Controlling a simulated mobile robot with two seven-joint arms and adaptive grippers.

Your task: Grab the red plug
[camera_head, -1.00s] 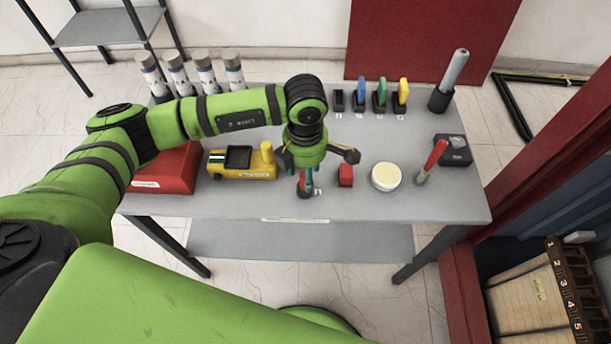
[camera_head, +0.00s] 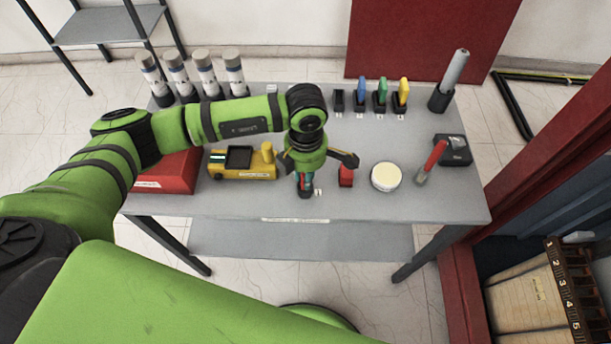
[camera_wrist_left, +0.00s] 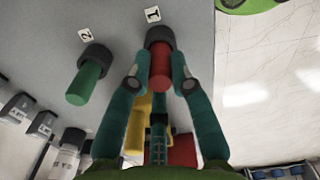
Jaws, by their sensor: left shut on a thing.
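The red plug (camera_wrist_left: 160,62) stands in a dark round base beside a tag marked 1 in the left wrist view. My left gripper (camera_wrist_left: 160,84) has its two teal fingers on either side of the plug, shut on it. In the head view this gripper (camera_head: 305,182) points down at the table's front part, and the dark base (camera_head: 306,193) shows below its fingers. The arm and fingers mostly hide the plug there. A green plug (camera_wrist_left: 89,83) in its own dark base, tagged 2, stands to the left in the wrist view. My right gripper is not seen.
On the grey table (camera_head: 400,212), a yellow device (camera_head: 245,172) and red box (camera_head: 165,175) lie left of the gripper. A small red block (camera_head: 345,176), pale round tin (camera_head: 386,177) and red-handled brush (camera_head: 433,160) lie right. Several coloured clips (camera_head: 380,95) stand behind.

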